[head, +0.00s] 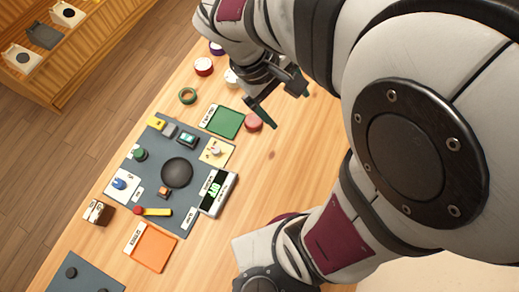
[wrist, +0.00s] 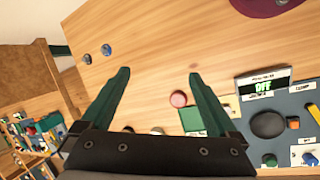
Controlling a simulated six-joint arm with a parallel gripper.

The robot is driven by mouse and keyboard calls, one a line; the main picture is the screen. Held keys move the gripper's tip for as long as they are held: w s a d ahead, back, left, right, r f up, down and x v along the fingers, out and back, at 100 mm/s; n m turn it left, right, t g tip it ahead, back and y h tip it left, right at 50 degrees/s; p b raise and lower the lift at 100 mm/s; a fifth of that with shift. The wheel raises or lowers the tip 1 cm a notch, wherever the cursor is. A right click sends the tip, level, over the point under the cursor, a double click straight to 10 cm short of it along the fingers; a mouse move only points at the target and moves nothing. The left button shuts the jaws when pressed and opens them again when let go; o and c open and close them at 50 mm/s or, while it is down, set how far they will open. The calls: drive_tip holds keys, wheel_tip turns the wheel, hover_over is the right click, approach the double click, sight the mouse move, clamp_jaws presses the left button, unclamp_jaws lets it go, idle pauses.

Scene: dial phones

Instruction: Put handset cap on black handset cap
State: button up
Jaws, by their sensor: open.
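My gripper (head: 288,109) is above the right part of the table in the head view, partly covered by my arm. In the wrist view its two green fingers (wrist: 158,74) are spread wide with nothing between the tips.
A dark mat (head: 151,150) holds a black round pad (head: 176,172), a display box (head: 217,193) and several small parts. An orange tray (head: 151,247) and another dark mat (head: 88,280) are at lower left. Red (head: 203,66) and white (head: 232,77) round pieces stand behind.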

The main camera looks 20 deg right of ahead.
drive_tip(key=s+a+m+y, duration=0.6)
drive_tip(key=s+a+m, duration=0.3)
drive_tip(key=s, duration=0.3)
drive_tip(key=shift+a+r+t, duration=0.2)
drive_tip(key=shift+r+t, duration=0.2)
